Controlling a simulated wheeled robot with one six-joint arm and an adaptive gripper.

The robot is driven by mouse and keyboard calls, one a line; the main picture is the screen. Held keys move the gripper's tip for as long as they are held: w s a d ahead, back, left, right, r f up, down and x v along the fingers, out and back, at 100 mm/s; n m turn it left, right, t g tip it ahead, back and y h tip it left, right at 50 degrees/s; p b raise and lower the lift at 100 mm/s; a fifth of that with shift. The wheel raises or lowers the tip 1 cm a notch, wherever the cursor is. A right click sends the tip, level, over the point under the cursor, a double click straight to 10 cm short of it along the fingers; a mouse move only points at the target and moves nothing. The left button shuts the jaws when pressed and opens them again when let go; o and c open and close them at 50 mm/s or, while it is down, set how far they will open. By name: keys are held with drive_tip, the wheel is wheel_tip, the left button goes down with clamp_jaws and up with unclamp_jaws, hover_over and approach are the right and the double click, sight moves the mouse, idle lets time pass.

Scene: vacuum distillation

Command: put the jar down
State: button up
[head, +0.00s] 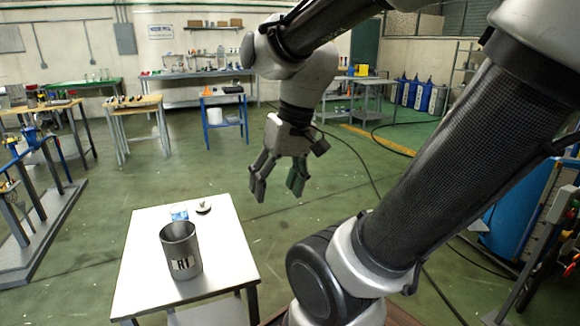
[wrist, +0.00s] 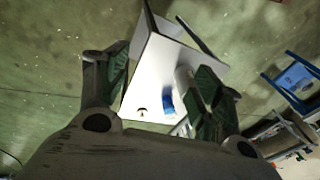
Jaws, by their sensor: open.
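The jar (head: 181,252) is an open-topped grey metal cylinder with a white label reading R1. It stands upright on the white table (head: 225,262), toward the front in the head view. My gripper (head: 278,188) is open and empty, pointing down. It appears above and to the right of the jar, clear of it. In the wrist view my two fingers (wrist: 161,80) are spread apart over the white table top (wrist: 155,65). A pale grey shape beside the right finger may be the jar, partly hidden by that finger.
The table's right part is bare. Green floor surrounds it. Workbenches stand farther back, and a grey-framed rack (head: 35,225) stands at the left.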

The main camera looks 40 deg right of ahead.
drive_tip(key=d+r, duration=0.1)
drive_tip(key=d+r+n+t+h, duration=0.1)
drive_tip(key=d+r+t+h, duration=0.1)
drive_tip(key=shift+s+r+n, duration=0.15)
drive_tip(key=shift+s+n, duration=0.15)
drive_tip(key=shift+n, duration=0.1)
